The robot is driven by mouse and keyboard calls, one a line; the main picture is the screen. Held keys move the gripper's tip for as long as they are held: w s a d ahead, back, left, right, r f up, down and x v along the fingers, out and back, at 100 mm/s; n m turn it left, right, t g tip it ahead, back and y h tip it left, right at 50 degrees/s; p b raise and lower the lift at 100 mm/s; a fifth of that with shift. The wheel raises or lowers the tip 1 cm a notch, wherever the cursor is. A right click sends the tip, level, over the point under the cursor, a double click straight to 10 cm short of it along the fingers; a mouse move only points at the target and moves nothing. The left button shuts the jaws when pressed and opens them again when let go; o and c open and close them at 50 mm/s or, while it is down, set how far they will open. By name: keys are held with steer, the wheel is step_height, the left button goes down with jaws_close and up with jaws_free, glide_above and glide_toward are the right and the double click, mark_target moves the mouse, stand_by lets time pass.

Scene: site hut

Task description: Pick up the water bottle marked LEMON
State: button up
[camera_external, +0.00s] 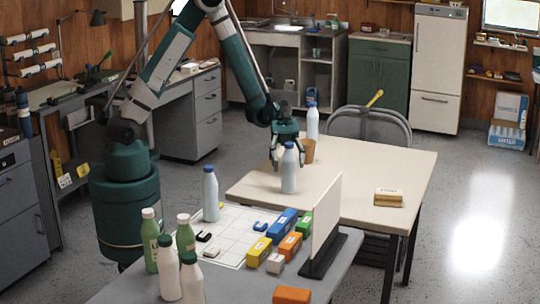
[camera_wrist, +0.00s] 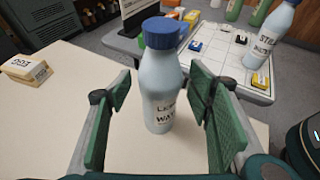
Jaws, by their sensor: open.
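A pale blue water bottle with a blue cap (camera_external: 289,172) stands upright on the beige table. In the wrist view the same bottle (camera_wrist: 160,85) shows a label that reads as LEMON WATER, partly turned and blurred. My gripper (camera_external: 287,150) is open at this bottle. In the wrist view the bottle appears between the two green finger pads of my gripper (camera_wrist: 162,95), with gaps on both sides. A similar bottle (camera_external: 210,195) stands on the nearer grey table; its label reads STILL WATER in the wrist view (camera_wrist: 270,38). A third blue-capped bottle (camera_external: 312,124) stands farther back; its label is unreadable.
A brown object (camera_external: 308,150) is close behind my gripper. A small labelled box (camera_external: 388,197) lies at the beige table's right. An upright white panel (camera_external: 326,222), several coloured boxes and several green and white bottles (camera_external: 150,240) crowd the nearer table. The beige table's middle is clear.

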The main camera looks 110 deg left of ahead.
steer(key=shift+w+d+f, duration=0.2)
steer(key=shift+w+d, duration=0.05)
steer(key=shift+d, duration=0.15)
jaws_close()
stand_by(0.4)
